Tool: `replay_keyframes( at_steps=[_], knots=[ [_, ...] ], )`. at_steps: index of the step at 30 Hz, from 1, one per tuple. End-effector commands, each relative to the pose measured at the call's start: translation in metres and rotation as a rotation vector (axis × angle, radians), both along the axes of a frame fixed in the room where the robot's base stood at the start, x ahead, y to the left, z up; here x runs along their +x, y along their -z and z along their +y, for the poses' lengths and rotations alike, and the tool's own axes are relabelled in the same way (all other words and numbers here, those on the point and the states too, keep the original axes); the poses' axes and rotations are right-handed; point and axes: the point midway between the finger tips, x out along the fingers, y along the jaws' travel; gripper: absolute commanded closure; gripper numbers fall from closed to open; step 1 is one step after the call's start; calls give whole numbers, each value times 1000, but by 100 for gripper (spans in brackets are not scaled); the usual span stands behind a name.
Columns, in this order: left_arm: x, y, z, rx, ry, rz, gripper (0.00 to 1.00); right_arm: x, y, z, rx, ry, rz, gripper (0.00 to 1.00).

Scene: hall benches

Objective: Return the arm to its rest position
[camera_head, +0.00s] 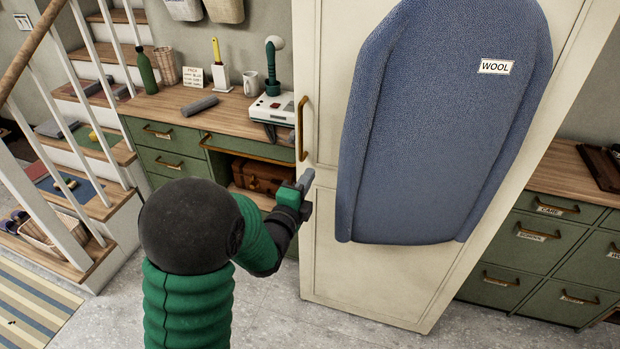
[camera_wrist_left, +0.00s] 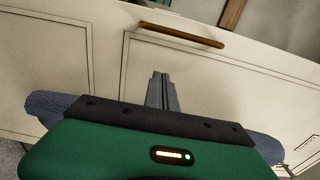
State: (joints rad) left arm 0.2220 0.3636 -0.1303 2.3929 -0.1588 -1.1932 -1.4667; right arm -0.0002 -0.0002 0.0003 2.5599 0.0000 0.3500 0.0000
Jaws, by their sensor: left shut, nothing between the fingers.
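My left arm, green and black, reaches in from the lower left in the head view. Its left gripper (camera_head: 304,181) is shut and empty, in front of the cream cabinet door. In the left wrist view the two grey fingers (camera_wrist_left: 162,88) are together with nothing between them. The brass door handle (camera_head: 302,128) is just above the fingertips in the head view. The handle also shows in the left wrist view (camera_wrist_left: 181,35), beyond the fingertips and apart from them. My right gripper is not in view.
A tall cream cabinet (camera_head: 330,265) carries a blue ironing board (camera_head: 430,130) labelled WOOL. Green drawers with a wooden top (camera_head: 175,103) stand left, holding a bottle, a mug and a white device (camera_head: 285,108). More green drawers (camera_head: 535,245) stand right. Stairs (camera_head: 85,150) rise at far left. Grey floor shows below.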

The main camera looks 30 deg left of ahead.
Motion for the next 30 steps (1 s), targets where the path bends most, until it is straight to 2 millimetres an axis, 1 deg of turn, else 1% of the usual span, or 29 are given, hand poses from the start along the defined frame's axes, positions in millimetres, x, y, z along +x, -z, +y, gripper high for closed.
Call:
replay_keyframes(
  at_steps=[5, 7, 8, 11, 12, 14, 15, 17, 18, 21, 22, 24, 25, 26, 30],
  knots=[
    [-2, 1, -3, -3, 2, 5, 100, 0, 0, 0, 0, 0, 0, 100],
    [-3, 3, -7, -51, 3, 31, 100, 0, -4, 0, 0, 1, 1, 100],
    [-3, 6, -10, -97, 3, 55, 100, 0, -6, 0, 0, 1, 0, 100],
    [-14, 27, -31, -362, -23, 204, 100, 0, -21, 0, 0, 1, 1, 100],
    [-25, 39, -44, -505, -56, 288, 100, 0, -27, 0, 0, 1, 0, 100],
    [-49, 58, -66, -728, -138, 426, 100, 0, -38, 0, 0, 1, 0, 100],
    [-70, 70, -81, -868, -213, 517, 100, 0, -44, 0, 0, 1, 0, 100],
    [-106, 85, -102, -1050, -354, 641, 100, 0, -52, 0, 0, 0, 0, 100],
    [-130, 91, -114, -1147, -454, 710, 100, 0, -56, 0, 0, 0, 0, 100],
    [-183, 100, -135, -1304, -688, 829, 100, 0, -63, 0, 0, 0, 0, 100],
    [-195, 101, -139, -1331, -745, 850, 100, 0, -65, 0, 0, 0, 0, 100],
    [-214, 102, -145, -1369, -838, 881, 100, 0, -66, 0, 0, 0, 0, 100],
    [-219, 103, -146, -1377, -862, 887, 100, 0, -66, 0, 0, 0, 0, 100],
    [-222, 104, -147, -1381, -875, 892, 100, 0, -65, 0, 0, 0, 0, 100],
    [-223, 104, -147, -1382, -878, 892, 100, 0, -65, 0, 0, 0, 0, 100]
  ],
)
